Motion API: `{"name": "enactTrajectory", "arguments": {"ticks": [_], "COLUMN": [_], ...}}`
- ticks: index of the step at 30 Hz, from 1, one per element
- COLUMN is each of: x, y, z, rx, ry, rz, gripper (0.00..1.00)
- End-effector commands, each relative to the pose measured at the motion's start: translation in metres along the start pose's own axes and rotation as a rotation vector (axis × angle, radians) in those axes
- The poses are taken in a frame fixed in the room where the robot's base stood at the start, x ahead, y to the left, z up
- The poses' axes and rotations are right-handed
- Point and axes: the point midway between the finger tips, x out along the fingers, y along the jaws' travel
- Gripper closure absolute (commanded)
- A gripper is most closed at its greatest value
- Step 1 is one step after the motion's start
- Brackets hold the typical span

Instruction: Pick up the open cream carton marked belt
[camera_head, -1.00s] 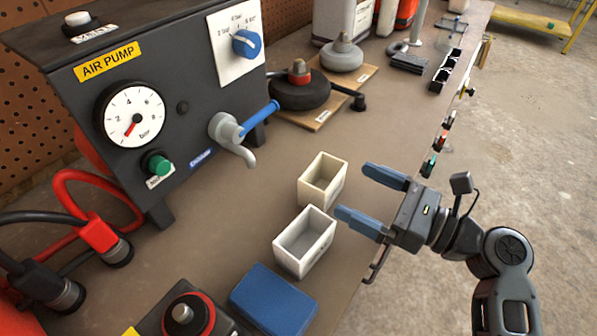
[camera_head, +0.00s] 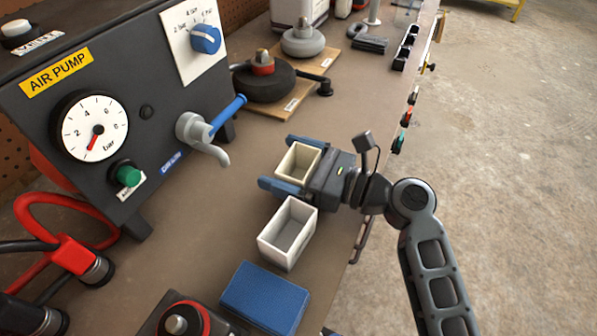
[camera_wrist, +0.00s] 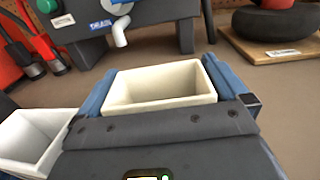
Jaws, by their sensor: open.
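The open cream carton (camera_head: 297,162) stands upright on the bench, empty inside. My gripper (camera_head: 282,165) is open, with one blue finger on each side of this carton. In the wrist view the cream carton (camera_wrist: 160,88) sits between the two blue fingers, close to both; I cannot tell whether they touch it. Its marking is not visible from here. A second open carton, whiter (camera_head: 287,232), stands just in front of the nearer finger in the head view. It also shows at the left of the wrist view (camera_wrist: 28,140).
The air pump (camera_head: 110,110) with its tap and blue lever stands behind to the left. A blue block (camera_head: 265,297) lies in front of the white carton. Wooden boards with weights (camera_head: 285,95) lie farther back. The bench edge is to the right.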

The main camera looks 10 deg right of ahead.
Motion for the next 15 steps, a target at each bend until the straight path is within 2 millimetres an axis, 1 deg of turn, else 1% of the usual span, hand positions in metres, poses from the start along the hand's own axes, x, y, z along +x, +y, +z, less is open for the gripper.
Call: {"name": "enactTrajectory", "arguments": {"ticks": [6,15], "x": [0.0005,0.0002], "y": [0.0,-0.0001], "z": [-0.0003,-0.0003], "rx": [0.0,0.001], "ry": [0.0,0.0], "rz": [0.0,0.0], "gripper": [0.01,0.3]}}
